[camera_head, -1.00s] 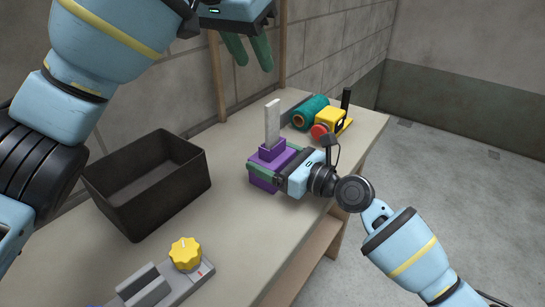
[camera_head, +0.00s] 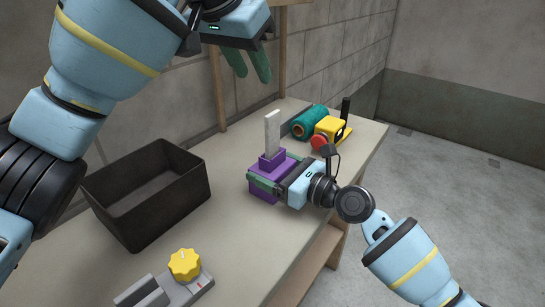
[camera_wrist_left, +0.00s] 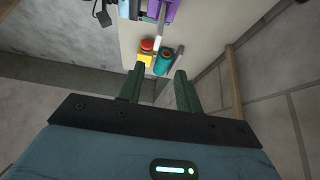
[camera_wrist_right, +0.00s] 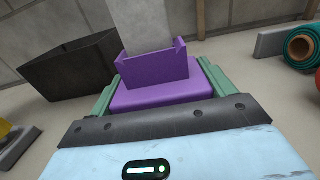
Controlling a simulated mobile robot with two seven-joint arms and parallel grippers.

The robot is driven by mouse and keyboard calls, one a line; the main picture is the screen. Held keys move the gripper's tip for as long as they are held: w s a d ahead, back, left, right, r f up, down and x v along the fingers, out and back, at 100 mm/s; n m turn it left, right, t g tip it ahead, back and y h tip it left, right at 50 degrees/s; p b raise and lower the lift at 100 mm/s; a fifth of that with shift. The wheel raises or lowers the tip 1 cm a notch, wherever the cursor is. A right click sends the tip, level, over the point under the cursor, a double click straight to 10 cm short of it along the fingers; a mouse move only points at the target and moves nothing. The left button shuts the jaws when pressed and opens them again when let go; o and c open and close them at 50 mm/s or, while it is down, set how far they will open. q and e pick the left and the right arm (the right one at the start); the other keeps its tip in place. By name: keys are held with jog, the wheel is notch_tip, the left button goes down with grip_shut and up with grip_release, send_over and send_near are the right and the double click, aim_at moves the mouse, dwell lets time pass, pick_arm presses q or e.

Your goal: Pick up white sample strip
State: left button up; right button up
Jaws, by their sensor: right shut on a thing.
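The white sample strip (camera_head: 272,134) stands upright in a purple holder (camera_head: 287,163) on the table. The strip also shows in the right wrist view (camera_wrist_right: 140,25), rising behind the slot of the purple holder (camera_wrist_right: 160,85). My right gripper (camera_head: 264,184) is shut on the purple holder, with a green finger on each side of it. My left gripper (camera_head: 248,65) is open and empty, raised above the back of the table. In the left wrist view its two green fingers (camera_wrist_left: 158,90) stand apart, and the strip (camera_wrist_left: 161,22) shows beyond them.
A black open bin (camera_head: 150,218) stands left of the holder. A teal roll (camera_head: 311,122) and a yellow device with a red button (camera_head: 329,128) lie behind the holder. A grey device with a yellow knob (camera_head: 184,264) is at the front. Bare table (camera_head: 237,228) lies between.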

pick_arm(q)
notch_tip(320, 180, down, 3)
jog(key=w+a+n+t, duration=0.1)
jog(key=w+a+t, duration=0.2)
jog(key=m+t+h, duration=0.1)
jog(key=t+h, duration=0.3)
jog(key=h, duration=0.1)
send_near(278, 125)
jog(key=shift+w+a+f+x, duration=0.1)
jog(key=shift+a+x, duration=0.05)
jog(key=shift+x, duration=0.75)
jog(key=shift+w+a+f+x, duration=0.1)
jog(key=shift+a+x, duration=0.05)
jog(key=shift+x, duration=0.8)
jog(key=shift+a+f+x, duration=0.1)
jog(key=shift+x, duration=3.4)
jog(key=shift+d+r, duration=0.1)
jog(key=shift+d, duration=0.05)
jog(key=shift+s, duration=0.1)
grip_shut()
